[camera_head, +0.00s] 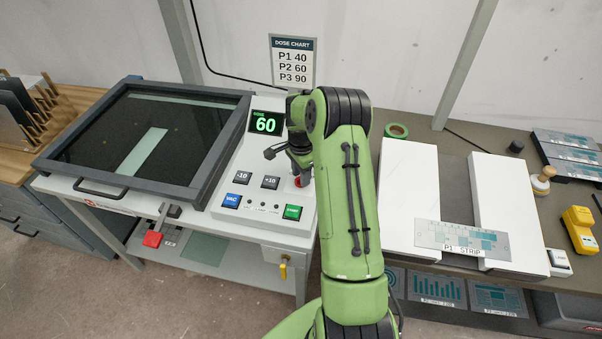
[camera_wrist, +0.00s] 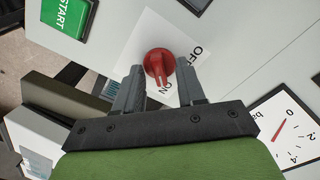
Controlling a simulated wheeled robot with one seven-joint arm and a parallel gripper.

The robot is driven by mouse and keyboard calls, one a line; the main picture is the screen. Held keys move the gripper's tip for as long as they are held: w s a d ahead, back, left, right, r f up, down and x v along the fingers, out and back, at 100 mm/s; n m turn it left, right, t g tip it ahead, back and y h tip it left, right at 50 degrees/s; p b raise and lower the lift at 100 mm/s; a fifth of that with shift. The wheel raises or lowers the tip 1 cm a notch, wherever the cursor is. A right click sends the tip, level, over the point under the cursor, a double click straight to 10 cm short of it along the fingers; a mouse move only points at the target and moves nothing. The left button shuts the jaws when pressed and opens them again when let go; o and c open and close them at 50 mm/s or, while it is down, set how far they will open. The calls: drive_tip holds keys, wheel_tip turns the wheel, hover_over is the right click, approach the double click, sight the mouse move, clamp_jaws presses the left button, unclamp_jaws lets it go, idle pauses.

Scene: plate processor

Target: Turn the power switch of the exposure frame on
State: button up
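The exposure frame (camera_head: 190,188) has a dark glass lid, closed, with a control panel (camera_head: 262,207) on its right. The power switch is a red rotary knob (camera_wrist: 160,63) on a white plate marked OFF and ON. Its ridge points down in the wrist view, close to the ON label. In the head view the knob (camera_head: 302,181) is partly hidden by my arm. My gripper (camera_wrist: 159,70) is open, with one finger on each side of the knob in the picture; I cannot tell if they touch it. It hangs above the panel in the head view (camera_head: 289,152).
The panel has a lit display (camera_head: 266,123) reading 60, a blue VAC button (camera_head: 232,201) and a green START button (camera_head: 292,213). A pressure gauge (camera_wrist: 287,125) lies at the right of the wrist view. White blocks (camera_head: 408,190) stand on the bench at right.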

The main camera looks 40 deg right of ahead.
wheel_tip(320, 180, up, 16)
drive_tip(key=p, duration=0.2)
drive_tip(key=shift+f, duration=0.15)
idle(0.4)
